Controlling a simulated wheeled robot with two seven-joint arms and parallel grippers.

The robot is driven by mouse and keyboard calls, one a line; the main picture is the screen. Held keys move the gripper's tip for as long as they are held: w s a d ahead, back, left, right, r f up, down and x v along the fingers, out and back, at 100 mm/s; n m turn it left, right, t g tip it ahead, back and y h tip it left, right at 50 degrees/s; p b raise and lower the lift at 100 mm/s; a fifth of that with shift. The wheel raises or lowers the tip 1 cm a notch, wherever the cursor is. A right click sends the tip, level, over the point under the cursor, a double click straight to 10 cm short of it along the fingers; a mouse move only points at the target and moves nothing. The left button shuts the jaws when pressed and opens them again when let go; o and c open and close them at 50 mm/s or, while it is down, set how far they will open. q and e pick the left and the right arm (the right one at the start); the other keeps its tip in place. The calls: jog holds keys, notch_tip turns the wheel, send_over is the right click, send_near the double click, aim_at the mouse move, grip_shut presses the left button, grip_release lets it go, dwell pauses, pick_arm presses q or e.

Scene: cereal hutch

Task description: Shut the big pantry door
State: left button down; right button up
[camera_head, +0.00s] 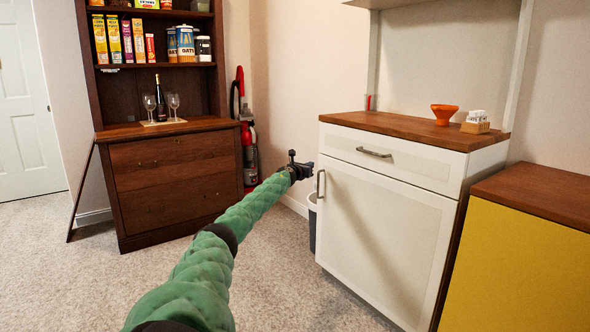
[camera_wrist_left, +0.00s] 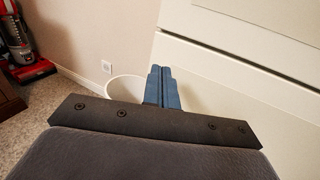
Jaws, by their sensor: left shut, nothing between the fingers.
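The white cabinet's big lower door (camera_head: 385,230) is in the right half of the head view. It looks flush or nearly flush with the cabinet front; a small gap would be hard to tell. Its upright metal handle (camera_head: 320,185) is near its left edge. My left gripper (camera_head: 307,169) is just left of the door's upper left corner, close to the handle. Whether it touches is not clear. In the left wrist view the blue fingers (camera_wrist_left: 161,87) are together and empty, in front of the white cabinet front (camera_wrist_left: 225,85). My right gripper is not in view.
A white bin (camera_wrist_left: 124,88) stands behind my gripper. A yellow cabinet (camera_head: 530,260) is at right, a brown hutch (camera_head: 175,175) and red vacuum (camera_head: 248,145) at left. Carpet (camera_head: 275,270) is clear.

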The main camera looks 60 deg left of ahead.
pick_arm(q)
jog(key=s+p, duration=0.1)
jog(key=s, duration=0.6)
jog(key=shift+s+d+f, duration=0.15)
jog(key=shift+s+d, duration=0.05)
jog(key=shift+d, duration=0.05)
dwell(0.5)
dwell(0.4)
